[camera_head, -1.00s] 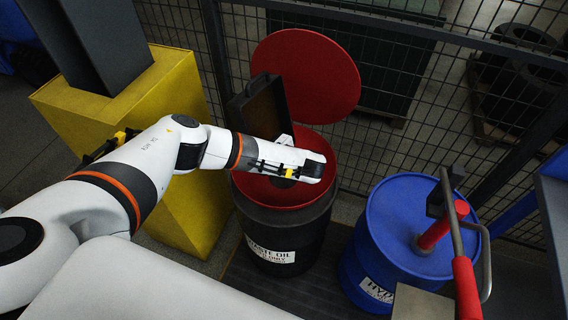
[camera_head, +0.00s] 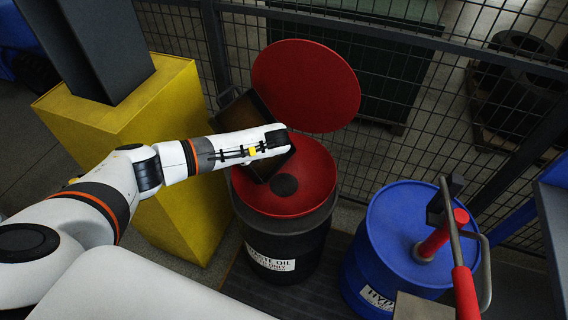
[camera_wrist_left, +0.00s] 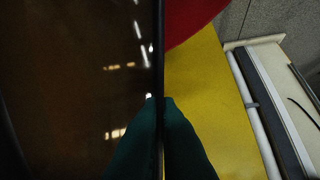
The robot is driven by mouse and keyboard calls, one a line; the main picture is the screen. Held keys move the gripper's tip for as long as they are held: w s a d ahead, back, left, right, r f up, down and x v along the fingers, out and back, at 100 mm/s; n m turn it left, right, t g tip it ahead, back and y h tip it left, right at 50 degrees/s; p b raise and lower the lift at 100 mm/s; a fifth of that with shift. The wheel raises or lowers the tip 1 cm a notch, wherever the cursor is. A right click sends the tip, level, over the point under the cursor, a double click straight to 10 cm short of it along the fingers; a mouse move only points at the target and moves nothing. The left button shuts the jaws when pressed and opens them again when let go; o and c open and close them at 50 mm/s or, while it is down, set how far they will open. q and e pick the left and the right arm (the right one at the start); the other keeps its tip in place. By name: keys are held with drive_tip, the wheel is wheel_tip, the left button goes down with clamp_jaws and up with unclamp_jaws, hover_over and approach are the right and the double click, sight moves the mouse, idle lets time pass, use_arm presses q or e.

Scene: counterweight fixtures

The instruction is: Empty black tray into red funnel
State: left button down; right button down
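The red funnel (camera_head: 315,190) sits on a black waste-oil drum, with its round red lid (camera_head: 305,85) standing up behind. Its dark centre drain shows. My left gripper (camera_wrist_left: 160,105) is shut on the rim of the black tray (camera_wrist_left: 80,80), whose brown, glossy inside fills the left of the left wrist view. In the head view the tray (camera_head: 240,110) is tilted at the funnel's left side, its lower corner over the funnel bowl. My left arm hides the tray's middle and the fingers. I cannot tell whether liquid is flowing. My right gripper is out of view.
A blue drum (camera_head: 395,235) with a hand pump (camera_head: 440,235) and red handle stands to the right. A yellow pedestal (camera_head: 150,140) with a grey post stands left of the funnel. A wire fence (camera_head: 385,150) runs close behind the drums.

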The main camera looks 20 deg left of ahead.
sight(212, 127)
use_arm(q)
drive_tip(key=a+f+h+b, duration=0.1)
drive_tip(key=a+b, duration=0.1)
drive_tip(key=shift+w+f+h+b, duration=0.15)
drive_tip(key=shift+f+h+b, duration=0.25)
drive_tip(key=a+h, duration=0.1)
drive_tip(key=a+h+b, duration=0.1)
drive_tip(key=a, duration=0.1)
drive_tip(key=w+a+g+h+b, duration=0.1)
drive_tip(key=shift+a+r, duration=0.2)
drive_tip(key=shift+r, duration=0.1)
drive_tip(key=a+r+h, duration=0.2)
drive_tip(key=a+r+g+h, duration=0.1)
drive_tip(key=h, duration=0.1)
drive_tip(key=shift+w+a+r, duration=0.2)
drive_tip(key=shift+w+r, duration=0.15)
drive_tip(key=shift+f, duration=0.15)
